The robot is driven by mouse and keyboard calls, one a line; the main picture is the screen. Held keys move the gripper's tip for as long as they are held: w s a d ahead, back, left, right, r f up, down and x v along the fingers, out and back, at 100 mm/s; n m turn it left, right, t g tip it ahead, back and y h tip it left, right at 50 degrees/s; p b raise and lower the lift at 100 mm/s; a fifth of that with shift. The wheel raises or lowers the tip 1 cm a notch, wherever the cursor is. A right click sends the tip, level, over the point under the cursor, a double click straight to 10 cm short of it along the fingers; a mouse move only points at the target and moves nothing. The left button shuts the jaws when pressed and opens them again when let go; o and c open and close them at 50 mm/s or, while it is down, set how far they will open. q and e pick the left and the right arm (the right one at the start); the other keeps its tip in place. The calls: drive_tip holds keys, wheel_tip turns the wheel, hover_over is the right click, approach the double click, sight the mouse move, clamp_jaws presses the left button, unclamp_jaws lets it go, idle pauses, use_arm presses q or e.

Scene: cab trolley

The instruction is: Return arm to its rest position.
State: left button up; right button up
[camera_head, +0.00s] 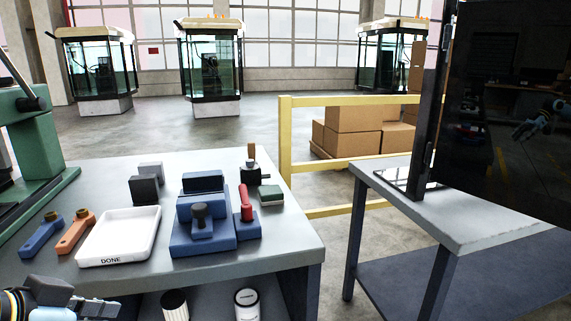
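My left gripper (98,309) is at the bottom left corner, partly cut off by the picture's lower edge. It is low in front of the grey workbench (285,235), near the white tray marked DONE (150,240). Its fingertips are too small and cropped to tell whether they are open or shut. No object shows clearly in it. My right gripper is not directly in view. A faint arm-like shape shows in the dark panel (500,160) at the right, seemingly a reflection.
On the bench are a blue fixture (203,240), a red-handled tool (246,205), dark blocks (145,190), an orange lever (76,232), a blue lever (41,235) and a green machine (40,150). The DONE tray is empty. A yellow rail (340,101) stands behind a second table (450,220).

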use_arm(q)
drive_tip(key=s+a+f+n+g+y, duration=0.2)
drive_tip(key=s, duration=0.5)
drive_tip(key=s+a+f+n+g+y, duration=0.1)
drive_tip(key=s+a+f+g+y, duration=0.1)
drive_tip(key=s, duration=0.6)
wheel_tip(320, 180, down, 26)
drive_tip(key=s+a+g, duration=0.2)
drive_tip(key=a, duration=0.1)
drive_tip(key=s+f+g, duration=0.1)
drive_tip(key=s+f, duration=1.5)
drive_tip(key=s, duration=0.2)
drive_tip(key=shift+s+a+f+n, duration=0.15)
drive_tip(key=shift+a+f+n, duration=0.05)
drive_tip(key=shift+a+n, duration=0.2)
